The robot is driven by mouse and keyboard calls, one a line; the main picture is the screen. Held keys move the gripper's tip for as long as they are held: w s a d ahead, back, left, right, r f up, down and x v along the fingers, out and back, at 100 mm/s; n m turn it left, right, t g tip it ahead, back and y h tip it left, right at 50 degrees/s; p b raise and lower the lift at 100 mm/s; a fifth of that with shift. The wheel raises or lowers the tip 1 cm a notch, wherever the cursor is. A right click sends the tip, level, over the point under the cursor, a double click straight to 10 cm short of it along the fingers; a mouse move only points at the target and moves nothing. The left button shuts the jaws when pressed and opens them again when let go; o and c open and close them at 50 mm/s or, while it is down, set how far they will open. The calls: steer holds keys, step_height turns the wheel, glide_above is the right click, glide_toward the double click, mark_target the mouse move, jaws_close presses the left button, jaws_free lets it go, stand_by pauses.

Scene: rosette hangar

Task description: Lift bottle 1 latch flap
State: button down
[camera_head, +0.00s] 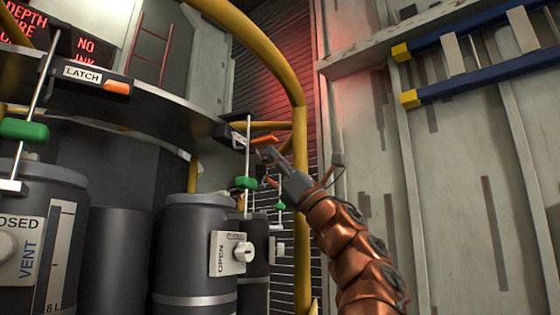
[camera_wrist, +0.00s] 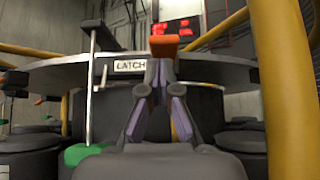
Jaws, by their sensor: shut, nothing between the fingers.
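An orange latch flap (camera_head: 264,140) sits at the rim of the round rack, above the dark bottles. In the wrist view the orange flap (camera_wrist: 165,45) is straight ahead, just right of a white LATCH label (camera_wrist: 130,66). My gripper (camera_head: 270,152) is shut and empty, with its fingertips close below the flap. In the wrist view my fingers (camera_wrist: 158,66) come together just under it; I cannot tell whether they touch it. A dark bottle (camera_head: 195,250) with an OPEN plate stands below and left of my gripper. No bottle number is readable.
A yellow rail (camera_head: 300,190) runs right beside my gripper. A rod with a green grip (camera_head: 245,183) hangs left of it. Another LATCH flap (camera_head: 117,87) and a bottle marked VENT (camera_head: 30,250) are at the left. A blue ladder (camera_head: 490,60) is on the right wall.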

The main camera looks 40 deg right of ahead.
steer(key=shift+f, duration=0.1)
steer(key=b+v, duration=0.7)
steer(key=v, duration=0.6)
steer(key=shift+b, duration=0.35)
steer(key=shift+f, duration=0.1)
